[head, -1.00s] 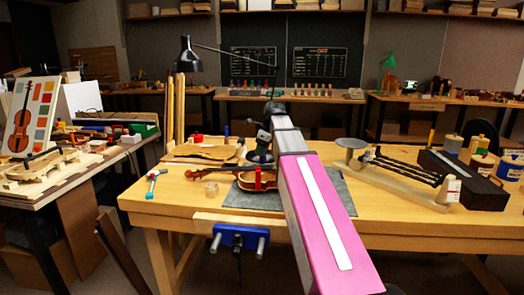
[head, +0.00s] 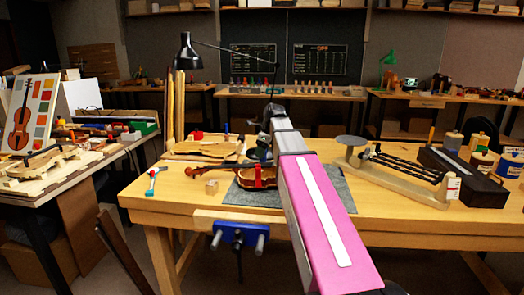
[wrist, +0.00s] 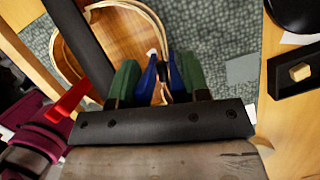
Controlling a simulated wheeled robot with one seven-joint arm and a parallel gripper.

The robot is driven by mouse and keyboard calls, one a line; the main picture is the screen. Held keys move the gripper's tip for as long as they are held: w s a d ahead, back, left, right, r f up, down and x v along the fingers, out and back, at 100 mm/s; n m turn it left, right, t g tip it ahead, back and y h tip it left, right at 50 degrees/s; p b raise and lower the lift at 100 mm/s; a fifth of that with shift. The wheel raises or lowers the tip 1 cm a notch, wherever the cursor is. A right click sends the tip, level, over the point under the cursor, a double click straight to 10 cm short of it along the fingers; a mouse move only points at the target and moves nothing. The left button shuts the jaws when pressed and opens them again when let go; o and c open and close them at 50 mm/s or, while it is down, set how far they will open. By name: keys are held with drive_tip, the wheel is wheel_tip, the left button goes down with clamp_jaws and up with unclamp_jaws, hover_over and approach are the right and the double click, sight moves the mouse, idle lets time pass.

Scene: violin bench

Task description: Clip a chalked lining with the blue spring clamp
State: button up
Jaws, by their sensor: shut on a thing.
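My gripper (wrist: 158,82) has green-padded fingers and is shut on the blue spring clamp (wrist: 173,76), whose blue handles show between the pads in the wrist view. The clamp's jaws point toward the open violin body (wrist: 108,45), with its pale lining edge (wrist: 155,20) just beyond. I cannot tell whether the jaws touch the lining, and chalk marks are not clear. In the head view the violin body (head: 240,184) lies on the grey mat, with a red clamp (head: 265,178) upright on it. My gripper (head: 260,152) is above its right part; the blue clamp is hidden there.
The grey mat (head: 335,196) lies on the wooden bench (head: 160,208). A small wooden block (head: 211,187) and a hammer (head: 152,179) are on the left. A scale-like stand (head: 400,178) is on the right. A blue vise (head: 240,237) is on the front edge.

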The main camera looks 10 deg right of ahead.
drive_tip(key=shift+f, duration=1.1)
drive_tip(key=o, duration=1)
drive_tip(key=v, duration=1.1)
drive_tip(key=shift+s+f, duration=0.1)
